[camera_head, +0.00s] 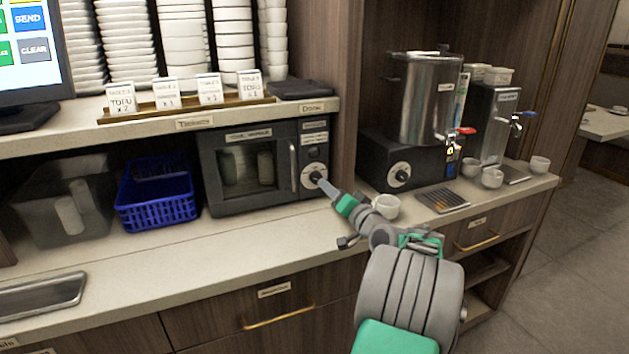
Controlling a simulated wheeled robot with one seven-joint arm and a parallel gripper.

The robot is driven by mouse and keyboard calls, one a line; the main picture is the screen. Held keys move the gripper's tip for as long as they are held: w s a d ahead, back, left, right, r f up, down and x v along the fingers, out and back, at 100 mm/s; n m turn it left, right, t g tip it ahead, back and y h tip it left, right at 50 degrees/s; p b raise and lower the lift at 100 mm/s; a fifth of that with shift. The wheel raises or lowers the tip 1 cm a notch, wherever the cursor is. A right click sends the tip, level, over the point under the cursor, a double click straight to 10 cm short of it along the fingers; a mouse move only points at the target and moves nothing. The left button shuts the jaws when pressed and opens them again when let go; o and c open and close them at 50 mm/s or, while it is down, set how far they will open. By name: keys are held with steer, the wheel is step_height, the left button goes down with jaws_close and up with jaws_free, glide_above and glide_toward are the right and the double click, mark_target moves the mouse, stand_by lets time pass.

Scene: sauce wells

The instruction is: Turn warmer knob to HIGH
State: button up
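A dark box-shaped warmer (208,165) with a glass door and a vertical handle sits on the counter under the shelf. Its knob (310,172) is on a round pale dial on the right side of its front. The dial's markings and the knob's setting are too small to read. My gripper (322,184) reaches up from the lower right, with its tip at the dial, covering part of the knob. I cannot tell whether its fingers touch or grasp the knob, or how far apart they are.
A steel urn (425,100) on a black base with its own dial (398,175) stands right of the warmer. A white cup (385,206) is close beside my arm. A blue basket (157,195) stands left. The counter front (230,245) is clear.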

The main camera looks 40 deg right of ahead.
mark_target(316, 178)
steer(key=x, duration=0.7)
steer(key=shift+a, duration=0.15)
jaws_close()
